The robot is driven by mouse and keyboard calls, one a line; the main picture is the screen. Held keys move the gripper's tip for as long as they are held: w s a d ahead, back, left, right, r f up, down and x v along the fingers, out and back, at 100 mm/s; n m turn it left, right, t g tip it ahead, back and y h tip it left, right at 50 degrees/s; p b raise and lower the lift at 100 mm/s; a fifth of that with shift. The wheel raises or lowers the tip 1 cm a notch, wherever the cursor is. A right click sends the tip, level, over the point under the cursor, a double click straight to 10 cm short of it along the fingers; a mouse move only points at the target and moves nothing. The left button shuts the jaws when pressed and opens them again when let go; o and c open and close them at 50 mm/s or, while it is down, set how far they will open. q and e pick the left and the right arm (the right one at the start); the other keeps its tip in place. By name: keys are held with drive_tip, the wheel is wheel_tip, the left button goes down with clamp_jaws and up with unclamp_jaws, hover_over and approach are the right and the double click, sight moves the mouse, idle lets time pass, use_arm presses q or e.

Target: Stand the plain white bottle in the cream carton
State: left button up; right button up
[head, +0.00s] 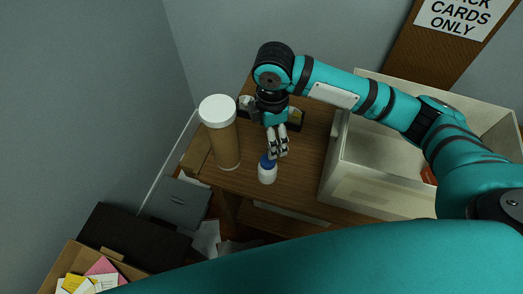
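A small plain white bottle (267,174) with a blue cap stands upright on the wooden desk, near its front edge. My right gripper (278,156) points down just behind the bottle, its fingertips beside and partly over the blue cap in the picture. I cannot tell whether the fingers touch the cap or how far they are open. The cream carton (345,187) is a large open box to the right of the bottle. My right arm crosses over it and hides part of its inside. My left gripper is not in view.
A tall brown cylinder with a white lid (224,140) stands left of the bottle. Small dark items sit behind the gripper. A reddish object (428,175) lies inside the carton. A grey box (178,207) and an open box of papers (85,277) are at lower left.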

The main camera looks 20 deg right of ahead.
sight(270, 162)
drive_tip(key=f, duration=0.1)
drive_tip(key=s+f, duration=0.2)
drive_tip(key=shift+s+f, duration=0.25)
drive_tip(key=shift+f, duration=0.15)
drive_tip(key=f, duration=0.4)
drive_tip(key=w+f+p, duration=0.1)
drive_tip(key=f, duration=0.1)
drive_tip(key=shift+w+f, duration=0.1)
drive_tip(key=shift+f, duration=0.65)
drive_tip(key=shift+a+f, duration=0.1)
drive_tip(key=shift+f, duration=0.2)
drive_tip(key=f, duration=0.2)
drive_tip(key=f+p, duration=0.1)
drive_tip(key=f, duration=0.1)
drive_tip(key=shift+w+f, duration=0.2)
drive_tip(key=shift+f, duration=0.05)
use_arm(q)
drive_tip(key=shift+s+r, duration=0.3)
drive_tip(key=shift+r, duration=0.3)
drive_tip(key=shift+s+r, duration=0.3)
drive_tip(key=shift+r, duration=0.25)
use_arm(e)
drive_tip(key=c, duration=1.3)
